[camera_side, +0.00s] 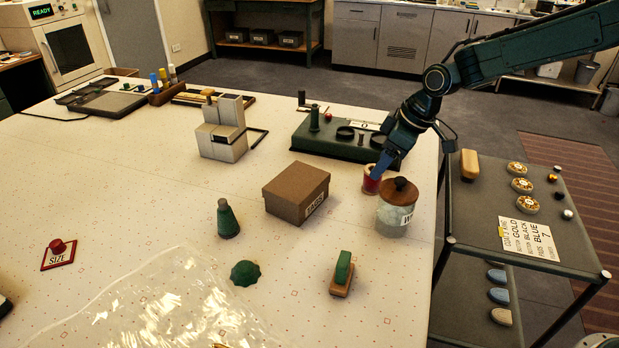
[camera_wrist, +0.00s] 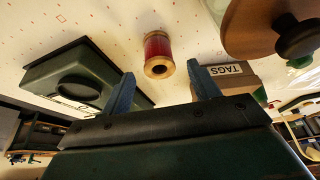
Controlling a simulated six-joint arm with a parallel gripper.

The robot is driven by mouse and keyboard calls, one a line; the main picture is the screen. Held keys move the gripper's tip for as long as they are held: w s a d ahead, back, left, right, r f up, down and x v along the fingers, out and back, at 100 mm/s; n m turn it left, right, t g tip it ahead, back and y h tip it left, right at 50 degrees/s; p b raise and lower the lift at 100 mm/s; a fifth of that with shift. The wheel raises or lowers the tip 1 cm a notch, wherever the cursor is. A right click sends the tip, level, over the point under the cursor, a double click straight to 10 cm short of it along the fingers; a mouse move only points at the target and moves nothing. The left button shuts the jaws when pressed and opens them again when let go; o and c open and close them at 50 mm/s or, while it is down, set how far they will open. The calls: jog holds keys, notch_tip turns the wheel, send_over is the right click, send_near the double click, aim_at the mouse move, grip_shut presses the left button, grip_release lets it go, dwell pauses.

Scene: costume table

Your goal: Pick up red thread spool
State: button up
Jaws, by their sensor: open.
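The red thread spool (camera_side: 371,180) stands on the white table between the green tray and a glass jar in the side view. It has pale wooden ends. In the wrist view the spool (camera_wrist: 158,52) is ahead of the fingertips, roughly between their lines. My gripper (camera_wrist: 160,82) is open with two blue fingers and nothing between them. In the side view my gripper (camera_side: 383,164) is close above the spool, its fingers partly covering it. Whether a finger touches the spool cannot be told.
A glass jar (camera_side: 393,219) with a wooden lid stands close beside the spool. A brown TAGS box (camera_side: 290,196) is to the left. The green tray (camera_side: 325,148) with pegs lies behind. A dark cart (camera_side: 480,205) stands at the right past the table edge.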

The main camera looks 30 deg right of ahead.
jog(key=shift+x, duration=2.65)
jog(key=shift+d, duration=0.1)
jog(key=shift+c, duration=0.2)
jog(key=c, duration=1)
